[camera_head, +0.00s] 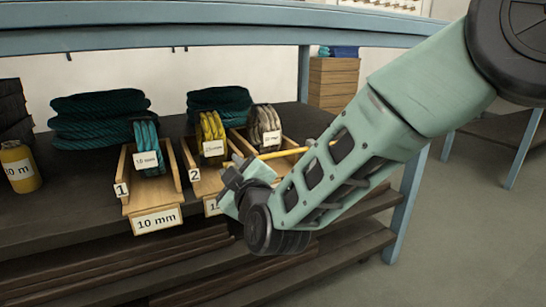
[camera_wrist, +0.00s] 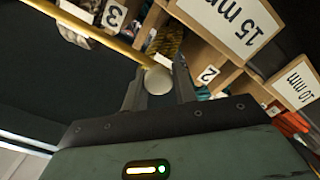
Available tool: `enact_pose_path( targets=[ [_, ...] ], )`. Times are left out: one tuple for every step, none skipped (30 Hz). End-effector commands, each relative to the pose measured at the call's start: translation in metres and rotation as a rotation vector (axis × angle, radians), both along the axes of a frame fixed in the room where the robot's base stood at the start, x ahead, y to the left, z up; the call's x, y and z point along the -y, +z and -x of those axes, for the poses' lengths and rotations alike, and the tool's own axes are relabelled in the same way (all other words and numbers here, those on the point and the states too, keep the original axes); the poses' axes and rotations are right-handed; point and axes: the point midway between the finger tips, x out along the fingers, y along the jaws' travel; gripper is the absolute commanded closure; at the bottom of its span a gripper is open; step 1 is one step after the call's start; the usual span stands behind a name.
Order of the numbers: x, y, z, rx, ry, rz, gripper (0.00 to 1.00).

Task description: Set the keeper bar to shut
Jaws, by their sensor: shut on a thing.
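The keeper bar (camera_head: 305,149) is a thin yellow bar. In the head view it runs in front of the right tray, and its right part passes behind my arm. In the wrist view the yellow bar (camera_wrist: 95,35) slants from the upper left to a pale round knob (camera_wrist: 158,80). My gripper (camera_wrist: 158,76) has its two fingers on either side of this knob and is shut on it. In the head view my gripper (camera_head: 238,183) is in front of the middle tray, and its fingertips are hard to make out.
Wooden trays stand on a dark shelf: tray 1 (camera_head: 135,195), labelled 10 mm, and tray 2 (camera_head: 195,180) hold rope coils. A yellow jar (camera_head: 18,167) is at the left. A blue post (camera_head: 407,205) stands at the right, with open floor beyond.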

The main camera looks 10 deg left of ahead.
Motion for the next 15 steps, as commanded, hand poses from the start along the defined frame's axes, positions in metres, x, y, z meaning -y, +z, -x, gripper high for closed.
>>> enact_pose_path(
  targets=[
    [-0.019, 0.004, 0.014, -0.001, 0.007, -0.002, 1.00],
    [-0.028, 0.004, 0.020, -0.002, 0.007, -0.002, 1.00],
    [-0.040, 0.005, 0.028, -0.001, 0.007, -0.002, 1.00],
    [-0.048, 0.005, 0.034, -0.001, 0.007, -0.002, 1.00],
    [-0.057, 0.005, 0.040, -0.002, 0.006, -0.002, 1.00],
    [-0.069, 0.005, 0.047, -0.001, 0.006, -0.002, 1.00],
    [-0.077, 0.005, 0.054, -0.002, 0.006, -0.001, 1.00],
    [-0.085, 0.005, 0.059, -0.002, 0.005, -0.002, 1.00],
    [-0.096, 0.005, 0.066, -0.001, 0.006, -0.001, 1.00],
    [-0.103, 0.005, 0.071, -0.002, 0.004, -0.001, 1.00],
    [-0.111, 0.006, 0.076, -0.001, 0.005, -0.002, 1.00],
    [-0.120, 0.005, 0.082, -0.001, 0.003, -0.002, 1.00],
    [-0.127, 0.005, 0.087, 0.000, 0.004, -0.001, 1.00],
    [-0.133, 0.005, 0.091, -0.001, 0.002, -0.002, 1.00],
    [-0.141, 0.005, 0.096, 0.000, 0.003, -0.002, 1.00]
  ],
)
